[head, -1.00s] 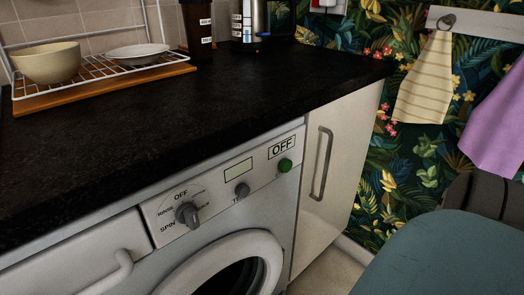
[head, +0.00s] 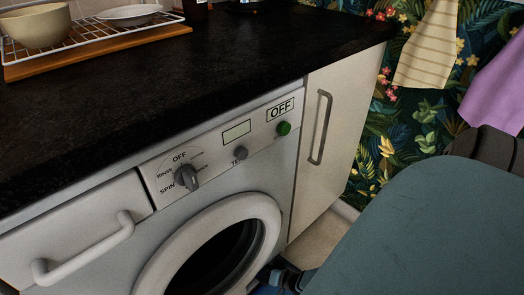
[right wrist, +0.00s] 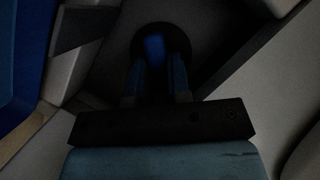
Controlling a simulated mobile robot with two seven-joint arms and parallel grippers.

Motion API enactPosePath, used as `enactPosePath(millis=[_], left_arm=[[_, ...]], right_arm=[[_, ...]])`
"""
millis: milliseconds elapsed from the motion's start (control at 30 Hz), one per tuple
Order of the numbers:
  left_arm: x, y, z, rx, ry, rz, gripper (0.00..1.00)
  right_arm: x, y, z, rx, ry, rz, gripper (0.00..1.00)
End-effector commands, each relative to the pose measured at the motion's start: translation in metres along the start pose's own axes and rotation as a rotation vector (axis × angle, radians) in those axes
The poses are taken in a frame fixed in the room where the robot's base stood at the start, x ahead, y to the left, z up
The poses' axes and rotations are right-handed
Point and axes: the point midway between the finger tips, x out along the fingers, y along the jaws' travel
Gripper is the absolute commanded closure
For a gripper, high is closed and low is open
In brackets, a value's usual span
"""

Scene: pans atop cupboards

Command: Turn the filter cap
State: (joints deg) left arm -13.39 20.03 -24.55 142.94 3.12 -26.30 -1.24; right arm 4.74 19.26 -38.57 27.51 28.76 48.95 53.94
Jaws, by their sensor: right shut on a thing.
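The white washing machine (head: 275,170) stands under the black counter in the head view, with its round door (head: 268,213) and control dial (head: 187,177). In the dark right wrist view, the filter cap shows as a blue grip (right wrist: 154,48) inside a dark round recess. My right gripper (right wrist: 155,72) has its two fingers closed on either side of this grip, in line with it. In the head view my right arm comes in from the right, and only a small part of the gripper shows low by the machine. The filter cap is not visible there. My left gripper is in neither view.
The black counter (head: 110,110) carries a dish rack (head: 75,45) with a bowl (head: 37,27) and a plate (head: 130,14). A cupboard (head: 338,150) with a vertical handle is right of the machine. A blue surface (right wrist: 18,60) lies at the left of the wrist view.

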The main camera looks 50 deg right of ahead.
Motion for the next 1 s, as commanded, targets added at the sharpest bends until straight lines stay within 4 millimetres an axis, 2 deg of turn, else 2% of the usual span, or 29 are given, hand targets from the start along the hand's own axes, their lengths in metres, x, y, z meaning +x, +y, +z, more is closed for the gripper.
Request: enactPosePath(millis=[600, 633, 700, 733, 1000], left_arm=[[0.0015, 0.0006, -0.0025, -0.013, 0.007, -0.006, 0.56], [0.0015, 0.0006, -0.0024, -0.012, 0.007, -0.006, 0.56], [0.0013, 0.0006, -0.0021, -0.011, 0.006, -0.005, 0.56], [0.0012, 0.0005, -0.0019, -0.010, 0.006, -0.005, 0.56], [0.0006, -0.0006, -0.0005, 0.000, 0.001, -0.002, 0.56]], right_arm=[[-0.0001, 0.0004, 0.0004, 0.046, 0.001, -0.019, 1.00], [-0.0001, 0.0004, 0.0004, 0.046, 0.001, -0.019, 0.75], [-0.0001, 0.0004, 0.0003, 0.046, 0.001, -0.019, 0.59], [-0.0001, 0.0004, 0.0003, 0.045, 0.001, -0.019, 0.56], [-0.0001, 0.0005, 0.0002, 0.042, 0.001, -0.017, 0.56]])
